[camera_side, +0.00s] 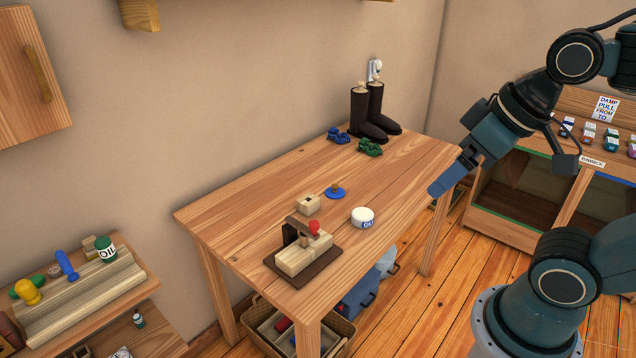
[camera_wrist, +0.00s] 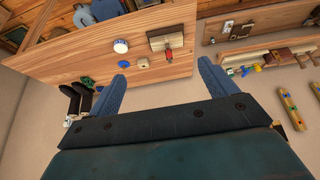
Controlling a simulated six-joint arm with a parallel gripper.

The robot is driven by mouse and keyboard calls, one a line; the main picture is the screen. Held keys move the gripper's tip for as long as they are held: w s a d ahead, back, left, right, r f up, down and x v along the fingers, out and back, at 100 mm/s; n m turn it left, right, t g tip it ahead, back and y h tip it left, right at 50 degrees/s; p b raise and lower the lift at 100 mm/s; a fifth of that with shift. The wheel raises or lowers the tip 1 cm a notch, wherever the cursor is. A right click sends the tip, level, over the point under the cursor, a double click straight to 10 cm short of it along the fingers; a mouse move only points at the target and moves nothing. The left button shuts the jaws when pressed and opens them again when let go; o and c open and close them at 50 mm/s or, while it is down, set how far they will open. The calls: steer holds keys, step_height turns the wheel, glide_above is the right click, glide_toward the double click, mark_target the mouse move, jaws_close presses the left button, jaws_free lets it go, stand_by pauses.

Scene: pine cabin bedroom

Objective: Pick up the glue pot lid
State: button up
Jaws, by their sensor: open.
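The glue pot lid (camera_side: 335,193) appears to be the flat blue disc with a small brown knob, lying on the wooden table. It also shows in the wrist view (camera_wrist: 124,66), close to the left fingertip in the picture. The white glue pot (camera_side: 362,218) with blue lettering stands apart from it, nearer the table's front edge; it also shows in the wrist view (camera_wrist: 120,46). My gripper (camera_side: 434,190) is open and empty, well to the right of the lid in the side view. In the wrist view my two blue fingers (camera_wrist: 164,64) are spread wide.
A small wooden block (camera_side: 308,204) lies beside the lid. A clamped wood piece with a red knob (camera_side: 304,257) sits on a dark board. Dark boots (camera_side: 368,112) and blue and green bundles (camera_side: 370,148) stand at the back. The table's right half is mostly clear.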

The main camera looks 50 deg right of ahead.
steer(key=w+d+r, duration=0.2)
steer(key=w+d, duration=0.1)
steer(key=w, duration=0.9)
steer(key=m+g, duration=0.2)
glide_above(336, 185)
steer(key=s, duration=0.4)
step_height(336, 185, down, 25)
steer(key=shift+a+h, duration=0.3)
steer(key=shift+a, duration=0.05)
steer(key=shift+x, duration=4.25)
steer(key=shift+s+f, duration=0.1)
steer(key=shift+s, duration=0.05)
steer(key=shift+x, duration=2.6)
